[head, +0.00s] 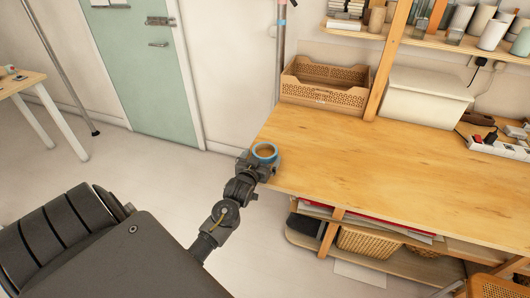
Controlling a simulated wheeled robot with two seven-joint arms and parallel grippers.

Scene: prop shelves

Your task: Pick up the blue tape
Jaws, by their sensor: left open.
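The blue tape (265,146) is a ring with a blue outer band and a brown inside. It sits at the left corner of the wooden table (380,165). My left gripper (259,162) is open at that corner, right up against the near side of the tape. Its fingers are small and dark here, so I cannot tell if they touch the tape or lie around its edge. The lower near part of the tape is hidden by the gripper. My right gripper is not in view.
A wooden crate (322,96) and a lidded cream box (425,97) stand at the table's back. A power strip (498,146) lies at the right. The middle of the tabletop is clear. A metal pole (281,50) rises behind the left corner. A lower shelf (390,262) holds baskets.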

